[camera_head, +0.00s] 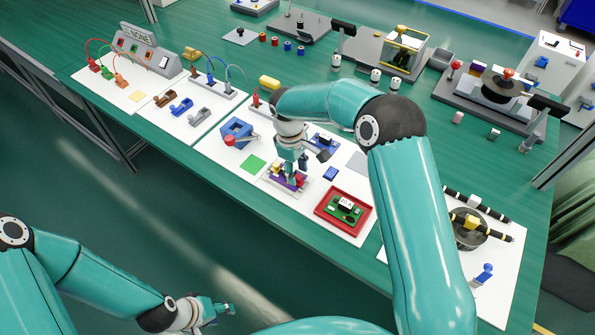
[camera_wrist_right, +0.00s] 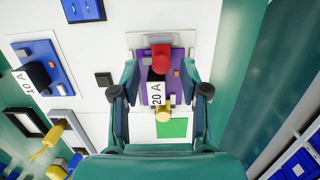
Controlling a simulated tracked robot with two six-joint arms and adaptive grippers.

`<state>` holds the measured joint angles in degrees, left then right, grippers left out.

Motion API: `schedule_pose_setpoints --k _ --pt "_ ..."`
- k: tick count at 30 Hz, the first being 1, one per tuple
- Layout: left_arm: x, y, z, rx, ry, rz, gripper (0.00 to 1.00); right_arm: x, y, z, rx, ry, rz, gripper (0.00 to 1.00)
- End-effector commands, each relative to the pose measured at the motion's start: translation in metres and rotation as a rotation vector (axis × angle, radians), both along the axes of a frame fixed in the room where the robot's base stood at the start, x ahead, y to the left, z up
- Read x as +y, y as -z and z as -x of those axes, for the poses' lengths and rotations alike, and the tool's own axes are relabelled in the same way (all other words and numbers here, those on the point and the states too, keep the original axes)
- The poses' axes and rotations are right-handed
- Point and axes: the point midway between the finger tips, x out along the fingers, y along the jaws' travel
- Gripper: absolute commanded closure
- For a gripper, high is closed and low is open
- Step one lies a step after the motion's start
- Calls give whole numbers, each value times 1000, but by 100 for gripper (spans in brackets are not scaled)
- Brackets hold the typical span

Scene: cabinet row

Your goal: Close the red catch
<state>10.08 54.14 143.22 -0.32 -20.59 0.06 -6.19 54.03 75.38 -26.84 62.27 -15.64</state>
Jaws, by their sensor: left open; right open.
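The red catch (camera_wrist_right: 161,58) is a rounded red knob at the far end of a purple block (camera_wrist_right: 147,90), seen in the wrist view. A white "20 A" label (camera_wrist_right: 157,94) lies in the block's middle, and a yellow knob (camera_wrist_right: 163,114) is at the near end. My right gripper (camera_wrist_right: 160,91) is open above the block, one finger on each side, with the red catch slightly beyond the fingertips. I cannot tell whether it touches. The head view shows my right gripper over the block, which it partly hides. My left gripper (camera_head: 226,309) is open and empty, low in front of the table.
A green square (camera_head: 253,163) and a blue block with a red knob (camera_head: 236,138) lie left of the purple block. A red tray (camera_head: 328,222) with a green board sits to the right. A "10 A" blue block (camera_wrist_right: 38,74) is nearby. Several other devices stand across the table.

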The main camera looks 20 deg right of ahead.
Motion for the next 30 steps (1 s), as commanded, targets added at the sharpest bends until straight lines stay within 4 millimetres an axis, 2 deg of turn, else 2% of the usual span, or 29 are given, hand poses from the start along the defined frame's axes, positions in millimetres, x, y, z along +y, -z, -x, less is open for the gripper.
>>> schedule_pose_setpoints --k 15,21,30 --pt "0 0 0 0 0 0 55 8 -93 -12 -7 0 -2 55" --pt "0 0 0 0 0 0 55 8 -108 -13 -4 0 0 55" --pt "0 1 0 0 0 0 55 8 -109 -13 -3 0 -1 55"
